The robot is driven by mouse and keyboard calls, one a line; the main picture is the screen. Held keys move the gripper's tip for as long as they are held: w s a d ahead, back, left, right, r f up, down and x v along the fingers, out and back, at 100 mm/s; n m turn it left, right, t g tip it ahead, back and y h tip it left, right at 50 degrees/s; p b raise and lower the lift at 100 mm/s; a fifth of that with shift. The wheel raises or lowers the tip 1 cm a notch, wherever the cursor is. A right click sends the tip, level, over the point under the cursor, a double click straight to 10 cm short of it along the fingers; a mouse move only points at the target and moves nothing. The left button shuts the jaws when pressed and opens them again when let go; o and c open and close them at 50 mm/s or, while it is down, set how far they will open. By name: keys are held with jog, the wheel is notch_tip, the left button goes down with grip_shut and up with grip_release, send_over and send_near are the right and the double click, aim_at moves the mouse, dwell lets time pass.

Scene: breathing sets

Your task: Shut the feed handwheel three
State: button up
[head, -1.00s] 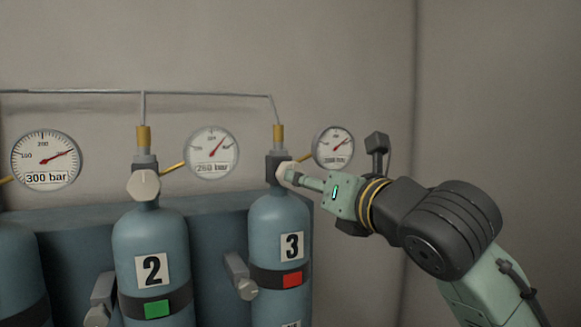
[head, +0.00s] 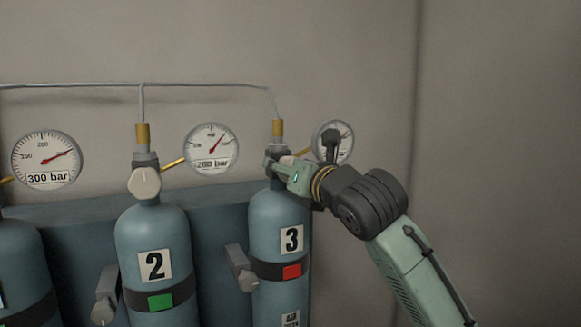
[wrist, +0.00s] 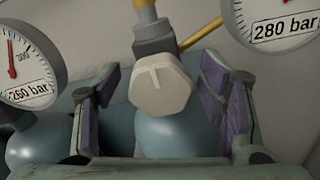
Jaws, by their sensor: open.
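Cylinder three (head: 277,215) is blue, with a "3" label and a red square on its dark band. Its handwheel (wrist: 163,88) is a pale knob with a raised pointer line, slightly tilted from upright in the wrist view. My gripper (wrist: 158,82) is open, with a purple-padded finger on each side of the handwheel and a visible gap at each side. In the head view my gripper (head: 274,167) is at the valve top of cylinder three and hides the handwheel.
Cylinder two (head: 151,235), with a green square and its own pale handwheel (head: 145,183), stands to the left. Gauges hang behind, one reading 260 bar (head: 211,149) and one reading 280 bar (wrist: 283,22). A thin pipe (head: 200,85) runs above. The wall at right is clear.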

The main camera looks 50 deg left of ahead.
jog(key=shift+c, duration=0.3)
jog(key=c, duration=1.1)
